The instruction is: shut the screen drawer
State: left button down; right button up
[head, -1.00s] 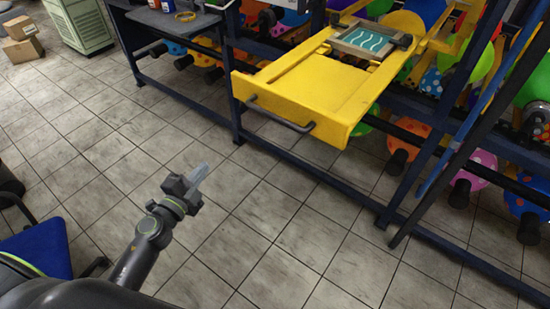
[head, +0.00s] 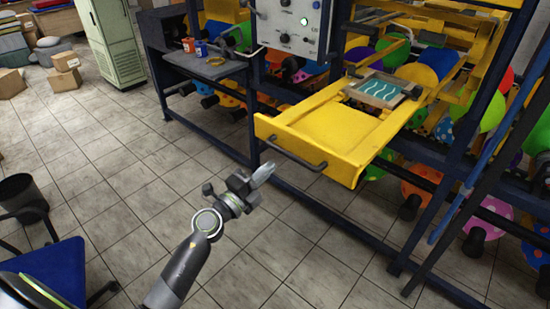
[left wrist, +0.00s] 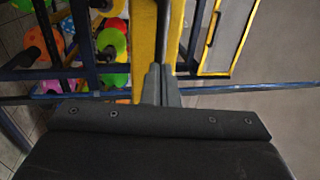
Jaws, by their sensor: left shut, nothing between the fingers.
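The yellow screen drawer (head: 325,137) is pulled out from the dark blue rack. It has a dark bar handle (head: 291,152) on its front face. A framed screen (head: 378,91) with white waves on teal lies toward its back. My left gripper (head: 263,174) is shut and empty, in front of the drawer's left front corner and close below the handle in the picture; I cannot tell whether it touches. In the left wrist view my shut fingers (left wrist: 160,84) point at a yellow edge (left wrist: 146,45). My right gripper is not in view.
The rack's dark blue posts (head: 253,120) and lower rails stand under and beside the drawer. A control panel (head: 292,27) is at the top. A blue chair (head: 50,268) and a black bin (head: 22,195) are at the left. The tiled floor between is clear.

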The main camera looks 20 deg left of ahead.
pick_arm(q)
jog(key=x, duration=0.3)
jog(key=shift+w+d, duration=0.1)
jog(key=shift+w, duration=0.15)
